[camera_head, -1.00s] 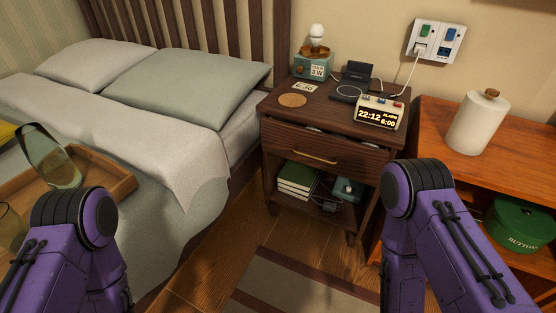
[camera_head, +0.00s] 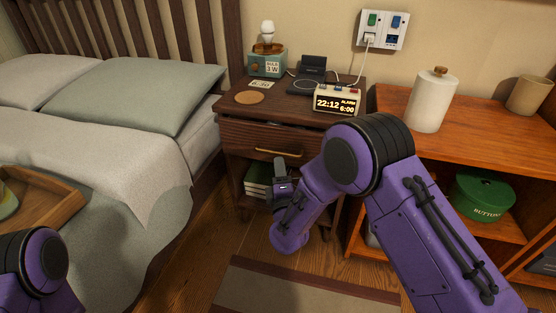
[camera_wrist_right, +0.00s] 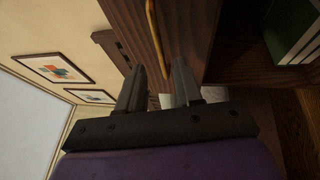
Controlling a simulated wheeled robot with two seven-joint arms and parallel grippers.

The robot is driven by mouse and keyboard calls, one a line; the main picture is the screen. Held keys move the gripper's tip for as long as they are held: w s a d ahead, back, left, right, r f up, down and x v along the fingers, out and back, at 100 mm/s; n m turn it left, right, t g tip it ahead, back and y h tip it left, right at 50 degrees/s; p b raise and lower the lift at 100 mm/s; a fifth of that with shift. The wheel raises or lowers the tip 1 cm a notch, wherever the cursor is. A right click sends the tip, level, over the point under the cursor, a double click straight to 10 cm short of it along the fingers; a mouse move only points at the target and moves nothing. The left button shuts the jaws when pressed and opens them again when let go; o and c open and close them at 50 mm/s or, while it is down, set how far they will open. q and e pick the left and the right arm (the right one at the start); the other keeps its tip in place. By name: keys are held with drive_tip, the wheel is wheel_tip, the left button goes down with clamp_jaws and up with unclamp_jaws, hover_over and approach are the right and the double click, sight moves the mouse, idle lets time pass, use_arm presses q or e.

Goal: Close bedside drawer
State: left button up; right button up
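The dark wood bedside table (camera_head: 293,105) stands beside the bed. Its drawer (camera_head: 240,138) is slightly out, with a narrow gap under the tabletop where a pale thing shows. The drawer's brass handle (camera_head: 277,154) also shows in the wrist view (camera_wrist_right: 153,30). My right gripper (camera_head: 279,163) is in front of the drawer, close to the handle's right part; whether it touches cannot be told. My left gripper is out of view; only part of the left arm shows.
A bulb on a box (camera_head: 267,62), a charger (camera_head: 307,78) and an alarm clock (camera_head: 338,100) stand on the tabletop. Books (camera_head: 257,180) lie on the shelf below. The bed (camera_head: 100,190) is at left. An orange wood shelf unit (camera_head: 470,140) is close at right.

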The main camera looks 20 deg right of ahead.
drive_tip(key=b+x, duration=0.1)
drive_tip(key=x, duration=0.4)
drive_tip(key=shift+w, duration=0.25)
clamp_jaws()
drive_tip(key=shift+d, duration=0.15)
idle(1.0)
